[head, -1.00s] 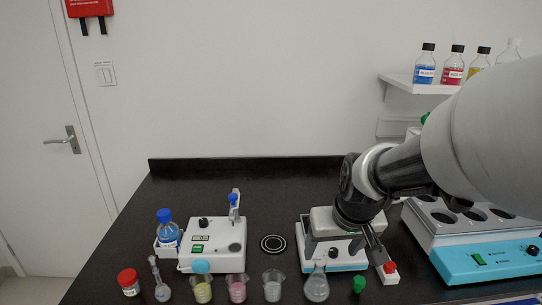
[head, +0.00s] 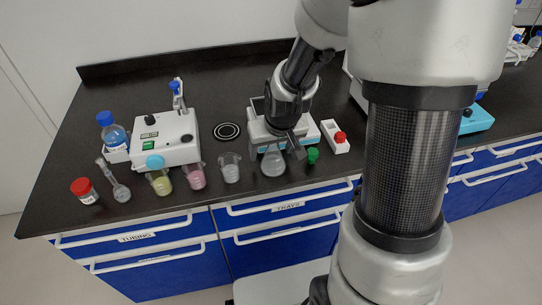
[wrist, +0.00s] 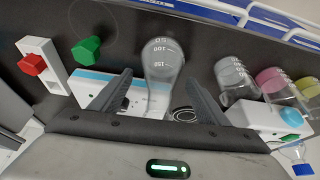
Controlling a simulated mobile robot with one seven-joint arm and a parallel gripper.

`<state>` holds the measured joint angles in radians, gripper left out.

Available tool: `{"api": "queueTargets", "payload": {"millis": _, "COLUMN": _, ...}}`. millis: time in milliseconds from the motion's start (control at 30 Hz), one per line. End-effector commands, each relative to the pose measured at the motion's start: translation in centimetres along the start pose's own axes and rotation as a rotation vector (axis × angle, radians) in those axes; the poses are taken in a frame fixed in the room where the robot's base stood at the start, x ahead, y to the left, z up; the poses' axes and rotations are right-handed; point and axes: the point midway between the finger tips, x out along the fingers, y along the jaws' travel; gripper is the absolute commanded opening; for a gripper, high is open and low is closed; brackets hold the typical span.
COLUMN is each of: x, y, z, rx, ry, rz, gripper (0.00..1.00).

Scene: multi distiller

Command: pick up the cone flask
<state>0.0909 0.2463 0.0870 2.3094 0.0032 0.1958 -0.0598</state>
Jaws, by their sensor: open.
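The cone flask (head: 273,163) is clear glass and stands upright near the bench's front edge, in front of a small white device. In the wrist view the cone flask (wrist: 163,60) shows its white volume marks, with its narrower part towards me. My gripper (head: 279,146) is at the flask, in front of the white device. In the wrist view my gripper (wrist: 160,78) is open, with one finger on each side of the flask's narrow part. I see a gap on both sides. The dark fingers partly hide the white device behind.
A green stopper (head: 313,155) and a white block with a red knob (head: 340,138) are close on the right. Beakers with clear (head: 230,168), pink (head: 196,176) and yellow (head: 160,182) contents stand to the left. The front edge and blue drawers (head: 285,205) are near.

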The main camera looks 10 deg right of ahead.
Motion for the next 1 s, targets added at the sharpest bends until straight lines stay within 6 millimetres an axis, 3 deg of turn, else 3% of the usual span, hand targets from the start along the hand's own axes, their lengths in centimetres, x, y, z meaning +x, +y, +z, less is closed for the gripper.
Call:
{"api": "queueTargets", "payload": {"millis": 100, "x": 0.91, "y": 0.01, "z": -0.04, "rx": 0.0, "ry": 0.001, "rz": 0.0, "gripper": 0.69}}
{"api": "queueTargets", "payload": {"millis": 333, "x": 0.93, "y": 0.03, "z": -0.07, "rx": 0.0, "ry": 0.002, "rz": 0.0, "gripper": 0.69}}
{"api": "queueTargets", "payload": {"millis": 733, "x": 0.95, "y": 0.03, "z": 0.02, "rx": 0.0, "ry": -0.001, "rz": 0.0, "gripper": 0.01}}
{"api": "queueTargets", "payload": {"millis": 1000, "x": 0.86, "y": 0.01, "z": 0.02, "rx": 0.0, "ry": -0.002, "rz": 0.0, "gripper": 0.0}}
